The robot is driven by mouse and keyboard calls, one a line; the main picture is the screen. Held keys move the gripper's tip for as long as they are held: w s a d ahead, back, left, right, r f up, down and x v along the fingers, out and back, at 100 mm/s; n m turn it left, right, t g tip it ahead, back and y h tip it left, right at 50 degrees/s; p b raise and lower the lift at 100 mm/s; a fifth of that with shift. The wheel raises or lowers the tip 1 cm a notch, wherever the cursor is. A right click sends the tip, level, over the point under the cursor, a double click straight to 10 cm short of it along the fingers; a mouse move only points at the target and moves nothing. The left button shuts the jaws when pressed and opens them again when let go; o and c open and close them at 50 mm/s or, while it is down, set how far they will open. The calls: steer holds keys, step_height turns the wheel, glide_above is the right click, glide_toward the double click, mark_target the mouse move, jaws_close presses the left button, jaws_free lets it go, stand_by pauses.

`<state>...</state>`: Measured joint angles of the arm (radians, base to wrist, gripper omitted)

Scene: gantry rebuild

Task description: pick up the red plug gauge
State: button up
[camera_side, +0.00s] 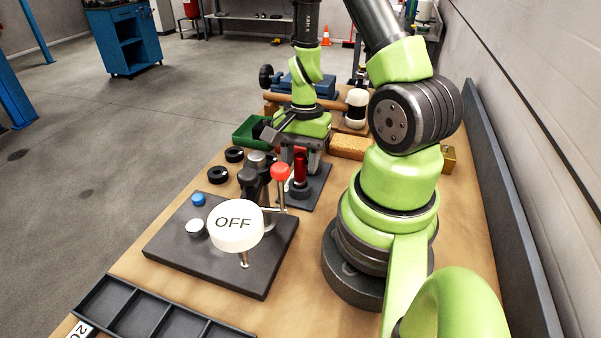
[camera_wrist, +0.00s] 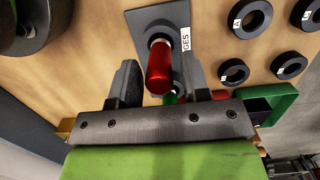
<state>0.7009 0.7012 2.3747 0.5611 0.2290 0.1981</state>
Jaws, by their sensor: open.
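The red plug gauge (camera_wrist: 159,68) points up toward the wrist camera from a dark plate (camera_wrist: 140,22) with a partly visible white label reading "GES". In the side view the red gauge (camera_side: 299,168) stands upright on its dark plate (camera_side: 316,186). My gripper (camera_wrist: 160,74) is open, with one finger on each side of the red gauge in the wrist view. I cannot tell whether either finger touches it. In the side view my gripper (camera_side: 300,150) is right at the gauge's upper part. A green piece (camera_wrist: 172,97) shows behind the gauge, mostly hidden.
Black rings (camera_side: 218,175) and a green bin (camera_side: 247,134) lie at left. A compartment tray (camera_side: 140,310) is in front.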

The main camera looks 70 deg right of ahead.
jaws_close()
steer(key=shift+r, duration=3.75)
